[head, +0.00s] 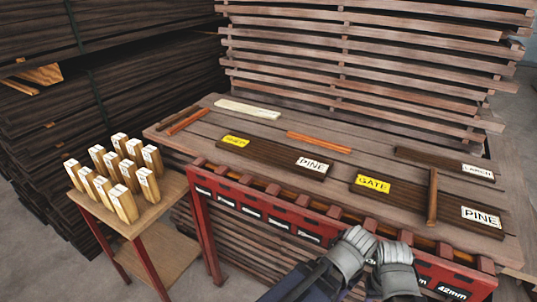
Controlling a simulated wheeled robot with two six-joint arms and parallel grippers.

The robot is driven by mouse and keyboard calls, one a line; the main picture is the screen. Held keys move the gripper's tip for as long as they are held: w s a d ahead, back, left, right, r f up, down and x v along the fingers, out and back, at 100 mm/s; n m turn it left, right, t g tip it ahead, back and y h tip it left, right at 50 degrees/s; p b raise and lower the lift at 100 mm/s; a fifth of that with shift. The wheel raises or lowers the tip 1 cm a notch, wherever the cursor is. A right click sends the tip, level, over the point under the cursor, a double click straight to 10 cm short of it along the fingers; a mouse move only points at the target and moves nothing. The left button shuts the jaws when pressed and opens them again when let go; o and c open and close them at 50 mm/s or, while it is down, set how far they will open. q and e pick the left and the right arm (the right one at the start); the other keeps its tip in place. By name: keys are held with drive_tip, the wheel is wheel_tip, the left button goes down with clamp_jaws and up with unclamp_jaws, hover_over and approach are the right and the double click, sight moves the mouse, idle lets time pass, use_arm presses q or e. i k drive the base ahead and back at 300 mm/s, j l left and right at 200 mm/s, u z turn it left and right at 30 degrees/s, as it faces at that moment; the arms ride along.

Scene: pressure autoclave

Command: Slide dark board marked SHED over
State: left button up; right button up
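A dark board (268,153) lies on the plank table top, left of centre. It has a yellow label (236,141) at its left end, with lettering too small to read surely, and a white PINE label at its right end. A second dark board (415,198) to the right carries yellow GATE and white PINE labels. A third dark board (430,158), marked LARCH, lies behind it. My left gripper (356,244) and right gripper (395,254) are close together at the front edge, before the red rack, apart from the SHED-side board. Their fingers cannot be made out.
A red slotted rack (240,200) with size labels runs along the front edge. Thin orange-brown strips (319,142) and a pale board (247,109) lie on the plank top. A small table (150,218) at left holds several labelled blocks. Stacked timber (370,60) rises behind.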

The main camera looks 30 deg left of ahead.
sight(314, 168)
drive_tip(key=u, duration=1.55)
drive_tip(key=i+u, duration=0.1)
drive_tip(key=u, duration=0.25)
drive_tip(key=i+u, duration=0.1)
drive_tip(key=u, duration=0.25)
drive_tip(key=i+l, duration=0.2)
drive_tip(key=i, duration=0.2)
drive_tip(key=i+l, duration=0.15)
drive_tip(key=i, duration=0.25)
drive_tip(key=i+l, duration=0.2)
drive_tip(key=i, duration=0.15)
